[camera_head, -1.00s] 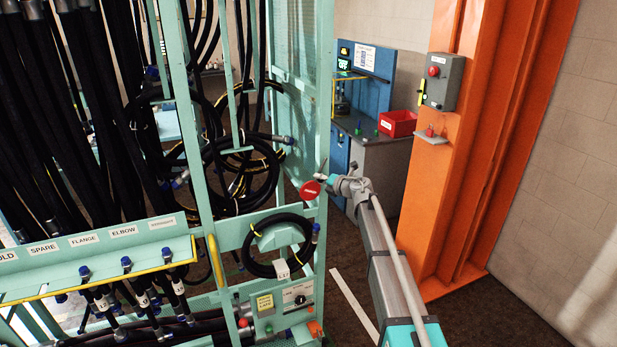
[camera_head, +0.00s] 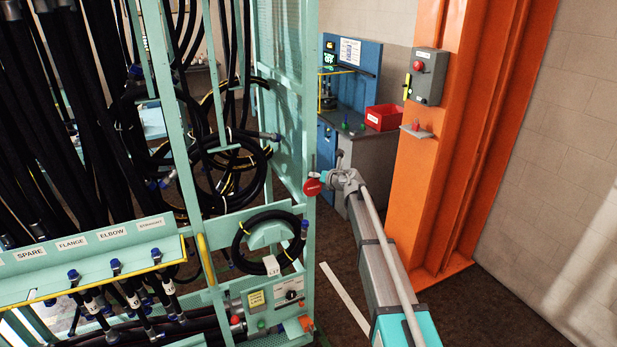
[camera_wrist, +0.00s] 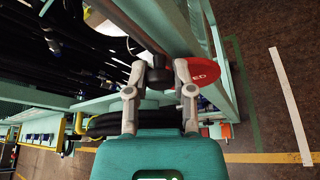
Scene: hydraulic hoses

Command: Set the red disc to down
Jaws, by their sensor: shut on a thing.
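The red disc (camera_head: 312,187) with white lettering is at the right-hand post of the green hose rack. It also shows in the wrist view (camera_wrist: 207,75), just right of my gripper's right finger, with part of its lettering hidden. My gripper (camera_head: 329,178) reaches the disc from the right. In the wrist view its two fingers (camera_wrist: 156,78) stand on either side of a dark round piece (camera_wrist: 155,74) next to the disc and are shut on it. Whether this piece is fixed to the disc is hard to tell.
The green rack (camera_head: 204,180) with hanging black hoses fills the left. A coiled hose (camera_head: 240,244) hangs below the disc. An orange column (camera_head: 455,150) carries a grey switch box (camera_head: 427,76). A red bin (camera_head: 385,117) sits on the bench behind. Floor right of the rack is open.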

